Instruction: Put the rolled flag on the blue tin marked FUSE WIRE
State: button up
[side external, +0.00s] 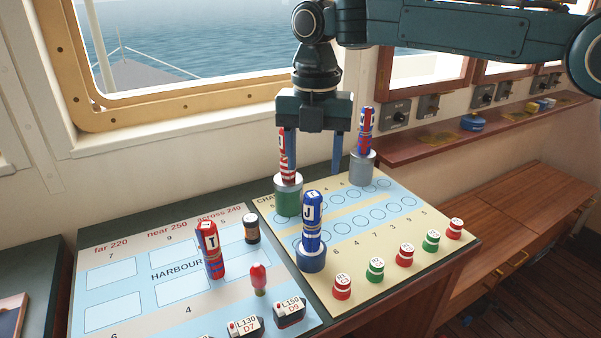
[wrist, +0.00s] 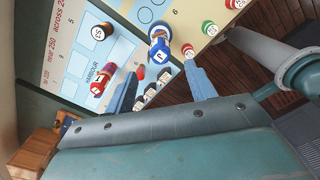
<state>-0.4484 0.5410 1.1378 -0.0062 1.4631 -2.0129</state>
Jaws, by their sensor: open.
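Several rolled flags stand upright. A blue one marked J (side external: 312,222) stands on a blue tin (side external: 311,258); this flag also shows in the wrist view (wrist: 159,50). A red one marked T (side external: 211,250) stands directly on the chart board, and left of centre in the wrist view (wrist: 103,80). A red-and-white one (side external: 287,160) stands on a green tin (side external: 289,200), and a red-and-blue one (side external: 366,130) on a grey tin (side external: 362,170). No FUSE WIRE lettering is readable.
A dark, pale-topped cylinder (side external: 251,229), a red-topped peg (side external: 259,279) and dark blocks (side external: 290,312) stand on the left chart (side external: 180,290). Several red and green counters (side external: 376,268) line the right chart's front. A shelf (side external: 520,113) and wooden cabinet (side external: 520,225) are to the right.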

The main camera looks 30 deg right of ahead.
dwell(0.5)
jog(key=shift+s+d+r+m, duration=0.2)
jog(key=shift+d+r+m, duration=0.1)
jog(key=shift+d, duration=0.1)
jog(key=s+d+r+m+t, duration=0.1)
jog(key=s+d+r+m, duration=0.2)
jog(key=s+d+m, duration=0.4)
jog(key=s+d+r+m+t, duration=0.2)
jog(key=s+d+r+m, duration=0.1)
jog(key=s+d+m, duration=0.4)
jog(key=s+d+f+m+t, duration=0.1)
jog(key=s+d+f+m, duration=0.2)
jog(key=s+m, duration=0.3)
jog(key=s+d+f+m+t, duration=0.1)
jog(key=s+d+f+m, duration=0.3)
jog(key=s+m, duration=0.3)
jog(key=shift+s+d+f+m+t, duration=0.3)
jog(key=shift+s+d, duration=0.25)
jog(key=shift+s, duration=0.6)
